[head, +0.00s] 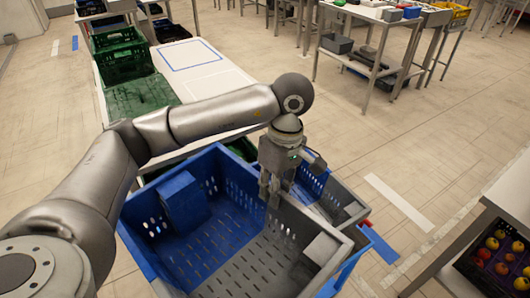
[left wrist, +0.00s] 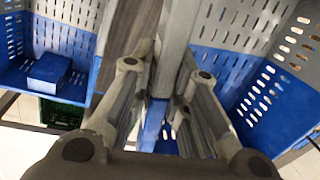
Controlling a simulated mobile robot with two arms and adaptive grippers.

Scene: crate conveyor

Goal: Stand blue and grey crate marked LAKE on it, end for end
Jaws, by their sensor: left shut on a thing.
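A large blue and grey crate (head: 142,232) is in front of me, its blue half at left and grey half at right. A blue block-shaped part (head: 182,200) is inside its blue end and a grey one (head: 322,248) inside its grey end. My left gripper (head: 269,190) points down and is shut on the crate's far side wall. The crate also shows in the left wrist view (left wrist: 15,80). A second blue and grey crate (head: 345,196) is just beyond that wall, partly hidden; the left wrist view shows it at right (left wrist: 285,105). No LAKE marking is readable. My right gripper is not in view.
Green crates (head: 140,97) stand in a row at the back left. Beside them is a pale surface (head: 195,65) with a blue outline. A table (head: 375,14) stands at the back, and a fruit crate (head: 480,278) at the lower right. The floor between is open.

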